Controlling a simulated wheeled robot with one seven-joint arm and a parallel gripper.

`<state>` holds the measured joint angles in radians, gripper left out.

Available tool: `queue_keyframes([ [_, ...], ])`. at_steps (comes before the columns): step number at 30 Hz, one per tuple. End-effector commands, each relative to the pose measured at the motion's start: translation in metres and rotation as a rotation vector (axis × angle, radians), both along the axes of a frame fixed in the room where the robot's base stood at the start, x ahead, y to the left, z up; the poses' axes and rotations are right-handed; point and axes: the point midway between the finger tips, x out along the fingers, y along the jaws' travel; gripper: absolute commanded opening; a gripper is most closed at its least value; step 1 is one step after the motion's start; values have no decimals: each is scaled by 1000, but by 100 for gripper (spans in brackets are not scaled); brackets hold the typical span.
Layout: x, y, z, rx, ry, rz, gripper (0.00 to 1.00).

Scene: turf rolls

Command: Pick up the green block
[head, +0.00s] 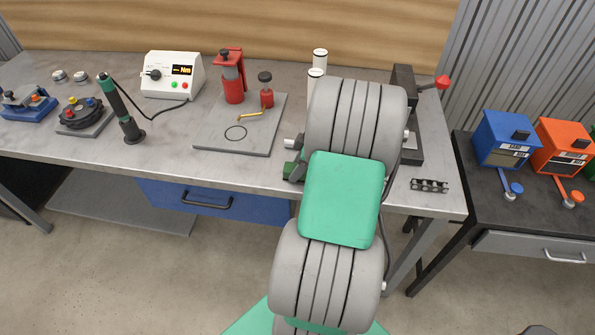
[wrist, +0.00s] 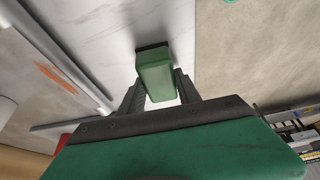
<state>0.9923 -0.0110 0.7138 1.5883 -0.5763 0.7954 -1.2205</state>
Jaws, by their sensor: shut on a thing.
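The green block (wrist: 156,75) sits between the two dark fingers of my gripper (wrist: 160,88) in the wrist view. The fingers close on its sides, and its dark end points away from my palm. My arm hides most of the gripper there. I cannot tell whether the block touches the bench top.
A grey plate (head: 215,135) with a red press (head: 232,80) stands left of my arm. White cylinders (head: 320,58) and a dark vise-like device (head: 405,85) stand behind it. A dark slotted part (head: 429,186) lies at right. The bench front left of my arm is clear.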

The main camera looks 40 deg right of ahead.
Motion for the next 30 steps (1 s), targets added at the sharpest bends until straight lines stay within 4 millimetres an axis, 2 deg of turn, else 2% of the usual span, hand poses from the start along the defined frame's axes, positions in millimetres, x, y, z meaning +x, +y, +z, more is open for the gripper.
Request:
queue_keyframes([
  [3, 0, 0, 0, -1, -1, 1, 0],
  [11, 0, 0, 2, -2, -1, 0, 0],
  [15, 1, -1, 13, -3, -2, 2, 0],
  [18, 1, -1, 30, -6, -5, 0, 0],
  [25, -44, 31, 94, -9, -5, -2, 0],
  [30, -85, 63, 114, -5, -1, -4, 0],
])
